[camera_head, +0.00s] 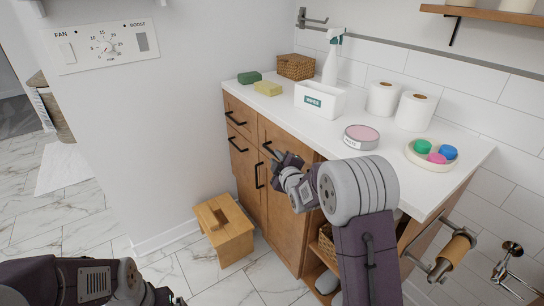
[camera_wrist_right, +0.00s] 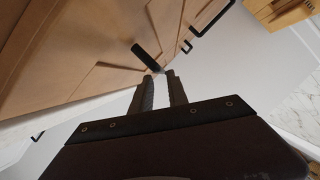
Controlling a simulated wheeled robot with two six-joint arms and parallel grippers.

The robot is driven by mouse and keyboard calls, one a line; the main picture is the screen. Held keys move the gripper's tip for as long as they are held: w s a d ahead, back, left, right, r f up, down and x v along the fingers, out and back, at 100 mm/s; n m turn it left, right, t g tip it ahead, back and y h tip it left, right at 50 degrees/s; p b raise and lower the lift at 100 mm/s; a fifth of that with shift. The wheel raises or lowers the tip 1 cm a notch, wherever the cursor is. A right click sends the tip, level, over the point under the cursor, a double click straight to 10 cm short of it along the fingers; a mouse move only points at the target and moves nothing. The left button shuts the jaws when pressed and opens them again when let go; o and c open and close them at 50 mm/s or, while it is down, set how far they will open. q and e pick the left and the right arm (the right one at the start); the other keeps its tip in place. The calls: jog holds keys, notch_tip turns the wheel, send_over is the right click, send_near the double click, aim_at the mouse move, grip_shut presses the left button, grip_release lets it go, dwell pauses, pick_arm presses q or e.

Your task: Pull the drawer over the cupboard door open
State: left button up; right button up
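The wooden cabinet has a drawer (camera_head: 293,146) at the top of its right column, above a cupboard door (camera_head: 281,203). The drawer looks closed. Its dark bar handle shows in the right wrist view (camera_wrist_right: 145,56), with one end close to my fingertips. My right gripper (camera_head: 275,156) is at the drawer front and hides most of the handle in the head view. In the right wrist view its two fingers (camera_wrist_right: 160,76) are apart with a narrow gap; I cannot tell whether they touch the handle.
More drawers with dark handles (camera_head: 236,118) are at left. A wooden stool (camera_head: 227,243) stands before the cabinet.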

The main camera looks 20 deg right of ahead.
aim_at(272, 153)
jog(key=b+x, duration=0.1)
jog(key=x, duration=0.5)
jog(key=shift+w+f, duration=0.15)
jog(key=shift+c, duration=0.3)
grip_shut()
dwell(0.9)
